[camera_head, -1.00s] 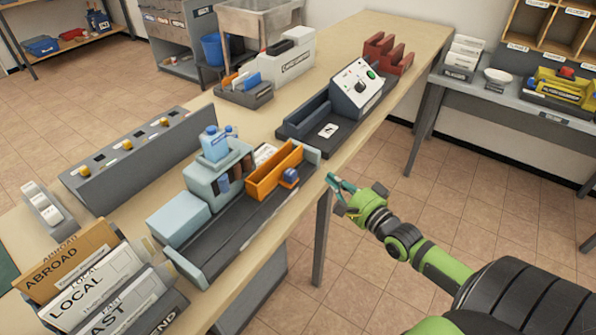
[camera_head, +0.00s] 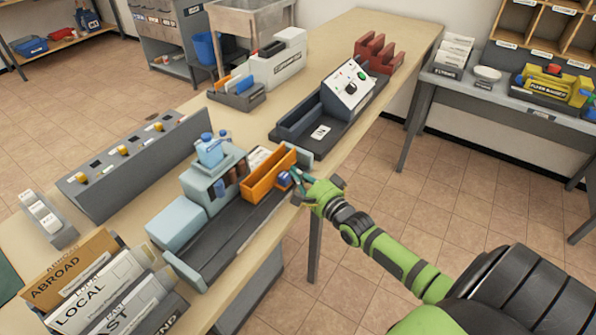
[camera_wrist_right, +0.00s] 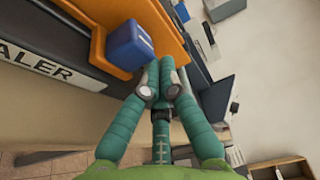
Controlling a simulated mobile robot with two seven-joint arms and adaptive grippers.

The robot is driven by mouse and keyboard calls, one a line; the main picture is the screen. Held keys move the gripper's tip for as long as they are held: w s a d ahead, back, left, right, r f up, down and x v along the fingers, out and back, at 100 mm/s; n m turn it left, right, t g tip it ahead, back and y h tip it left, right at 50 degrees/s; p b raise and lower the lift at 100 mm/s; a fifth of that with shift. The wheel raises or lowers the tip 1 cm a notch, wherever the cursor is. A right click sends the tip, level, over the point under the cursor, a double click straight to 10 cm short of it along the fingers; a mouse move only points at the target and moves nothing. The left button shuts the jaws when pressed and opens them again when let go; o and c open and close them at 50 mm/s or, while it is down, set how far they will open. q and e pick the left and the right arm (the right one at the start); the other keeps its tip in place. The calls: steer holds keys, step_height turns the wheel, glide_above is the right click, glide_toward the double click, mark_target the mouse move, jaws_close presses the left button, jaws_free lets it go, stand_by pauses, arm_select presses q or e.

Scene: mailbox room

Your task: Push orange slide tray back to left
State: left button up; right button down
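The orange slide tray (camera_head: 262,186) sits at the right end of a dark rail (camera_head: 222,245) on the table, beside a pale blue-grey machine (camera_head: 214,182). A blue block (camera_head: 285,180) is on the tray's near side. My right gripper (camera_head: 298,180) is at the tray's right end, close beside the blue block. In the right wrist view its green fingertips (camera_wrist_right: 161,72) are together with nothing between them, next to the orange tray (camera_wrist_right: 173,42) and the blue block (camera_wrist_right: 128,45). I cannot tell whether they touch. My left gripper is out of view.
A light-blue box (camera_head: 178,222) stands left of the machine. Labelled mail holders (camera_head: 95,295) fill the table's front left. A control box (camera_head: 348,88) stands further back. The floor right of the table (camera_head: 400,170) is open.

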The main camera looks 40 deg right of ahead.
steer(key=p, duration=0.5)
glide_toward(264, 185)
steer(key=w, duration=0.5)
steer(key=shift+a, duration=0.15)
steer(key=s+a, duration=0.1)
steer(key=a, duration=0.2)
steer(key=s+a+p, duration=0.1)
steer(key=s+a, duration=0.1)
steer(key=a, duration=0.2)
steer(key=s+a, duration=0.1)
steer(key=a, duration=0.2)
steer(key=shift+s+a+f+p, duration=0.15)
steer(key=shift+a+p, duration=0.05)
steer(key=shift+p, duration=0.15)
steer(key=shift+s+a, duration=0.25)
steer(key=shift+a, duration=0.25)
steer(key=shift+a+f, duration=0.1)
steer(key=shift+f, duration=0.05)
